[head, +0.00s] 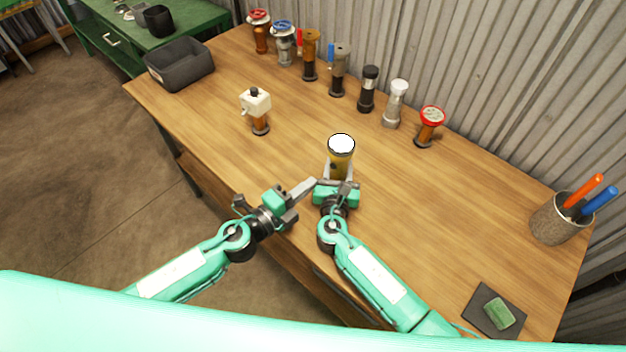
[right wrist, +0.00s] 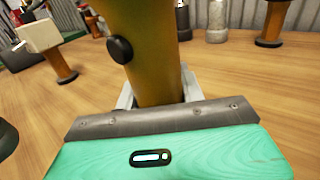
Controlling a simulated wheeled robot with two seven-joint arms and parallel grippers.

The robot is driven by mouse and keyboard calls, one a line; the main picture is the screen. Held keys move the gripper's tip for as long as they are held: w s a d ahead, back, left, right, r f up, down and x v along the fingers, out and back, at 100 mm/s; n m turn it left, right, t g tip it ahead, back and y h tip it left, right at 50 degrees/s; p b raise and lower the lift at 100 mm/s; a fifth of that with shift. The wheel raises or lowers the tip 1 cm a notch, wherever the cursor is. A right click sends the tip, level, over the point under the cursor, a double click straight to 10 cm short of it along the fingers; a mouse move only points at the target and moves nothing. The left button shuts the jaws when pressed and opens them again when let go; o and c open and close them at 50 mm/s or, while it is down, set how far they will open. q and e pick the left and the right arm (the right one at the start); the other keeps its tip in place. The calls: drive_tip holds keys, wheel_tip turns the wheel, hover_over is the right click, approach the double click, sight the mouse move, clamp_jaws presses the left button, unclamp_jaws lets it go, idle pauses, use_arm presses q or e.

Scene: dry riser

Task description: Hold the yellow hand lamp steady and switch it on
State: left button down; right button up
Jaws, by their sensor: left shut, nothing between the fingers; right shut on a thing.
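The yellow hand lamp (head: 341,163) stands roughly upright near the middle of the bench, and its round top face shows bright white. My right gripper (head: 339,174) is shut on the lamp's body from the near side. In the right wrist view the lamp (right wrist: 155,65) rises between the fingers, with a round black button (right wrist: 120,50) on its left side. The lamp's foot is hidden, so I cannot tell whether it touches the bench. My left gripper (head: 312,183) is shut and empty, its tips just left of the lamp and close to my right gripper.
A white-headed lamp (head: 257,110) stands to the left on the wooden bench (head: 440,200). Several other lamps line the back wall. A grey bin (head: 180,64) is at far left, a pen cup (head: 560,218) at right, and a green block on a dark mat (head: 482,306) at front right.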

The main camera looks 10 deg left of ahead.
drive_tip(key=o, duration=1.2)
drive_tip(key=shift+o, duration=0.2)
drive_tip(key=s, duration=1.2)
